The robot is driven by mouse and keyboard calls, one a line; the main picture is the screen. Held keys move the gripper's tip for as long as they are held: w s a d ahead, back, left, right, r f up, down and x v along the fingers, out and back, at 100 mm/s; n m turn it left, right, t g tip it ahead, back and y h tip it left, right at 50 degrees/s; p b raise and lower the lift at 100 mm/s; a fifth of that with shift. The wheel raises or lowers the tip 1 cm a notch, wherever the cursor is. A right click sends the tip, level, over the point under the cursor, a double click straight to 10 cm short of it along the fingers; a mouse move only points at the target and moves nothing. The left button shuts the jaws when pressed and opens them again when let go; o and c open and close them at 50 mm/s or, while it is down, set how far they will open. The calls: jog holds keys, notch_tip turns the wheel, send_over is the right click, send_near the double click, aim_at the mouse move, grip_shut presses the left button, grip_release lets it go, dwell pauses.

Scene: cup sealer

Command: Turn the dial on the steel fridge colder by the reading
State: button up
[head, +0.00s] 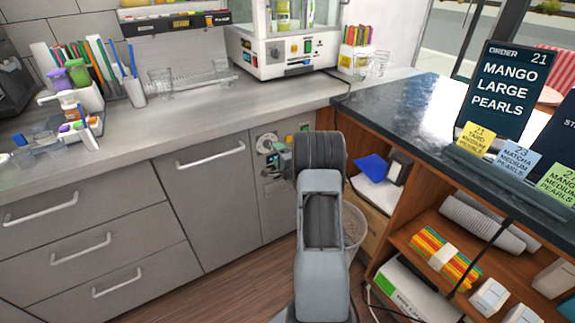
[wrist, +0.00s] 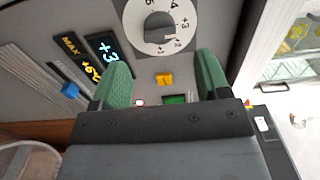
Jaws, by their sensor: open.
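The dial (wrist: 158,27) is a white numbered disc with a dark knob, at the top of the wrist view. It also shows in the head view (head: 266,141) on the narrow control panel of the grey steel fridge (head: 272,205). A cyan display (wrist: 107,47) reads +3. An amber plate (wrist: 78,57) beside it reads MAX and what looks like +6. My gripper (wrist: 163,60) is open and empty, its green fingers spread below the dial and apart from the knob. In the head view my arm hides part of the panel.
An orange button (wrist: 164,79), a small green screen (wrist: 175,99) and a blue knob (wrist: 70,90) sit close to my fingers on the panel. Open wooden shelves (head: 408,240) stand to the right, with a waste bin (head: 353,228) beside my arm. The counter (head: 190,115) overhangs the panel.

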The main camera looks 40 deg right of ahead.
jog(key=s+a, duration=0.1)
jog(key=s, duration=0.7)
dwell(0.5)
